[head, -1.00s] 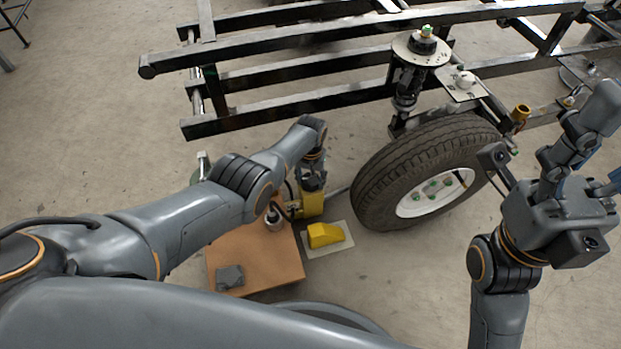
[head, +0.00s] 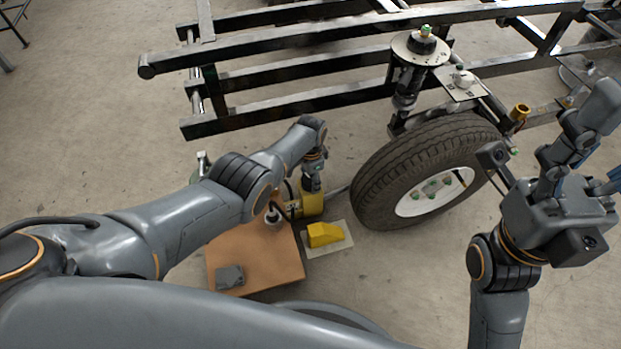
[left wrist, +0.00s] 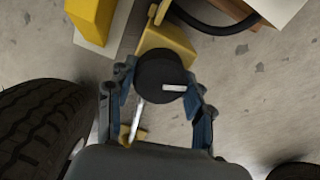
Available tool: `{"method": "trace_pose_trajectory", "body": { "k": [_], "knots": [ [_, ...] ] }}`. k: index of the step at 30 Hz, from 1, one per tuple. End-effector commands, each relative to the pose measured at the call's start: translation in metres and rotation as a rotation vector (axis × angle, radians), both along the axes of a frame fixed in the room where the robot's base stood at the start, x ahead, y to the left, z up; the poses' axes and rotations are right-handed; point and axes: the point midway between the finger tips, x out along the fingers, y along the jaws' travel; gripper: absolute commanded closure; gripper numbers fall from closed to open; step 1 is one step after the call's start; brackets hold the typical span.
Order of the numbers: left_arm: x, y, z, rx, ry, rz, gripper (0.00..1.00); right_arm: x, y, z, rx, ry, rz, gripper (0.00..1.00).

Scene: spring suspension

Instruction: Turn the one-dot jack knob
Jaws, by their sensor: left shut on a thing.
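The jack knob is a round black knob (left wrist: 160,78) with a single white bar-shaped mark on its top, seen in the left wrist view. It sits on the yellow jack (left wrist: 165,42), whose body also shows in the head view (head: 313,205) beside the tire. My left gripper (left wrist: 162,90) is shut on the knob, with blue-padded fingers on either side of it. In the head view my left gripper (head: 312,180) points down at the jack and hides the knob. My right gripper (head: 580,140) is raised at the right, away from the jack; its finger opening is unclear.
A large tire (head: 427,150) stands just right of the jack, under the black frame (head: 300,110). A yellow wedge block (head: 324,235) lies on a pale plate in front. A brown board (head: 255,265) with a grey block (head: 230,277) lies to the left. Open floor is further left.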

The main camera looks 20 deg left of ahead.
Motion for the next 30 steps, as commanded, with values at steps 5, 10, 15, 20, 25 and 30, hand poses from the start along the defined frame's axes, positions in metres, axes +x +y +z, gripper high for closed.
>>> {"method": "trace_pose_trajectory", "body": {
  "k": [5, 10, 15, 20, 25, 30],
  "knots": [
    [-0.0013, -0.0002, -0.0011, 0.000, 0.003, -0.099, 0.80, 0.0002, 0.0000, -0.0002, 0.000, 0.000, 0.000, 0.37],
    [-0.0013, -0.0002, -0.0011, 0.001, 0.002, -0.157, 0.80, 0.0003, 0.0001, -0.0002, 0.000, 0.001, 0.000, 0.37],
    [-0.0014, -0.0001, -0.0011, 0.001, 0.002, -0.184, 0.80, 0.0003, 0.0001, -0.0002, 0.000, 0.001, 0.000, 0.37],
    [-0.0013, 0.0000, -0.0011, 0.001, 0.002, -0.190, 0.80, 0.0003, 0.0001, -0.0001, -0.001, 0.001, 0.000, 0.37],
    [-0.0014, 0.0000, -0.0011, 0.001, 0.002, -0.190, 0.80, 0.0003, 0.0001, -0.0001, -0.001, 0.001, 0.000, 0.37],
    [-0.0013, 0.0001, -0.0011, 0.001, 0.002, -0.189, 0.32, 0.0002, 0.0001, 0.0000, -0.001, 0.000, 0.000, 0.37]
  ]
}}
